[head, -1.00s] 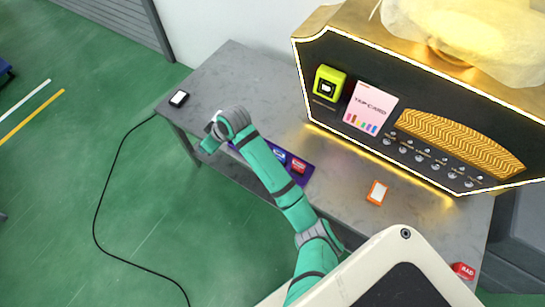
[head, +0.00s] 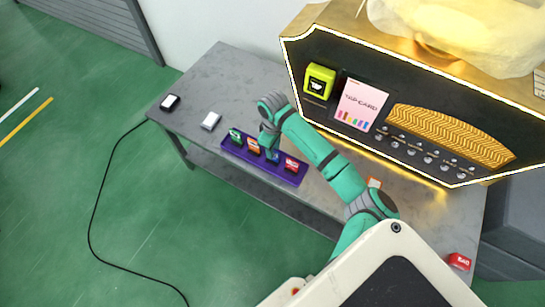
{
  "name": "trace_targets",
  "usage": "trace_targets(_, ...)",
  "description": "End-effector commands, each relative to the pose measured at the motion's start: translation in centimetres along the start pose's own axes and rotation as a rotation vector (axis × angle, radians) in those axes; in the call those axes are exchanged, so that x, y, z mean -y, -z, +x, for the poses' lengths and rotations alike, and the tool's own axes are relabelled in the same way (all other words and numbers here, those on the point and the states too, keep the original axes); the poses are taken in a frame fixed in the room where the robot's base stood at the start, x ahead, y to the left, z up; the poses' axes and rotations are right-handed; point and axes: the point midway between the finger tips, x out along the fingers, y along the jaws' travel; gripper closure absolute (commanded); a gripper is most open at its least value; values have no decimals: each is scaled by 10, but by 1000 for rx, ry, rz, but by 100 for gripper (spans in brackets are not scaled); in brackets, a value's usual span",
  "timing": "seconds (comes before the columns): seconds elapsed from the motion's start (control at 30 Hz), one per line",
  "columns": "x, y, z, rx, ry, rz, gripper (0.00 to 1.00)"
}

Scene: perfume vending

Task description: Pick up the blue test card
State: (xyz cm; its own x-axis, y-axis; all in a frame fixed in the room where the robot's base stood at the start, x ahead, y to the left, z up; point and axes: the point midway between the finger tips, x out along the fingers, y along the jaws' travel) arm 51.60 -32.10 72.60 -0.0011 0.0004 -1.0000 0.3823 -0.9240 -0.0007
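A dark purple tray (head: 230,148) lies near the front edge of the grey table. It holds a row of upright small cards: green (head: 235,135), orange (head: 253,146), blue and red (head: 291,164). The blue test card (head: 272,156) stands between the orange and red cards, partly hidden by my gripper. My gripper (head: 269,146) points down at the blue card from above. The fingers are small and partly hidden behind my wrist, so I cannot tell whether they are open, shut or touching the card.
The dark machine with the pink tap-card panel (head: 361,104) and lime-green reader (head: 319,81) stands behind. A white card (head: 211,121) and a black-framed item (head: 170,102) lie at left. An orange-edged item (head: 374,183) is partly hidden by my arm. A red block (head: 460,261) sits at right.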

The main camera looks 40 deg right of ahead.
Motion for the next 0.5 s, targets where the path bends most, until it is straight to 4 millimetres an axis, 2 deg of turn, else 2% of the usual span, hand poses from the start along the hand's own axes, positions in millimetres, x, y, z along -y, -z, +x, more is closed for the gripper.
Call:
trace_targets(0.17,0,0,12,1,0,1,72)
trace_targets(0.4,1,0,45,1,0,1,72)
trace_targets(0.5,1,0,53,1,0,1,72)
